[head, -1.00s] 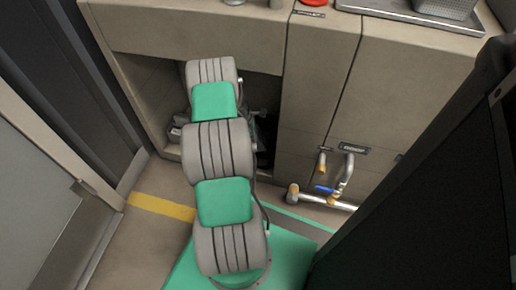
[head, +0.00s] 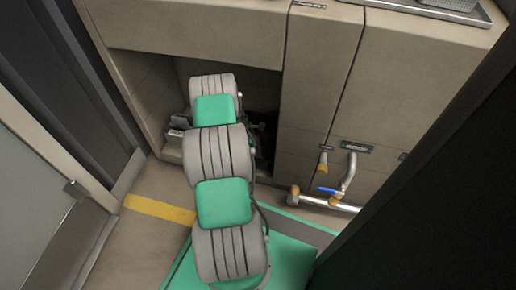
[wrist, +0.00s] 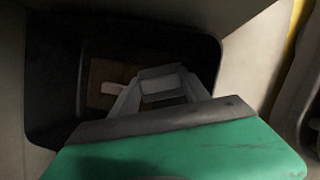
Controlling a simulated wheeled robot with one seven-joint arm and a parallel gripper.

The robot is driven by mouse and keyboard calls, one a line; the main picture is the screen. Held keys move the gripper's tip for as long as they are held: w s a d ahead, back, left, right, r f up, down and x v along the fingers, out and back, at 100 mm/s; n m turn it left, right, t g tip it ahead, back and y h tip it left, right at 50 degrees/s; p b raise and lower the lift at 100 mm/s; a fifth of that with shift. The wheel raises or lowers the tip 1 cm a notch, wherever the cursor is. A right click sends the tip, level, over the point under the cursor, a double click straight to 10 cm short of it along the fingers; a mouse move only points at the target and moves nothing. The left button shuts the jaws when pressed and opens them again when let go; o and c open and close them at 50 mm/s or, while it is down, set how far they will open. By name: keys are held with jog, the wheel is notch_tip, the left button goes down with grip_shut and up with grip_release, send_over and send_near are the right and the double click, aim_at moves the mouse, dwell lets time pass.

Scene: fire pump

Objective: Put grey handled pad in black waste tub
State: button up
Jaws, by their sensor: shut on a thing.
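In the wrist view my gripper (wrist: 160,92) reaches over the mouth of the black waste tub (wrist: 52,85). Its two grey fingers are shut on a small grey piece, which I take to be the grey handled pad (wrist: 160,74). The pad is seen against the dark inside of the tub; I cannot tell how deep it is or whether it touches anything. My fingers and palm hide part of the pad and the tub's near side. In the head view my arm hides the gripper and pad in the recess under the counter.
A brown piece (wrist: 105,75) with a pale patch lies inside the tub. The counter (head: 200,25) overhangs the recess. A cabinet (head: 310,90) with pipes (head: 340,203) stands at right. A tray (head: 430,10) sits on top. Bare floor shows at left.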

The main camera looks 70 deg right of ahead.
jog(key=o, duration=1.2)
jog(key=p+v, duration=0.5)
jog(key=v, duration=0.8)
jog(key=shift+s+d+r, duration=0.1)
jog(key=shift+d, duration=0.05)
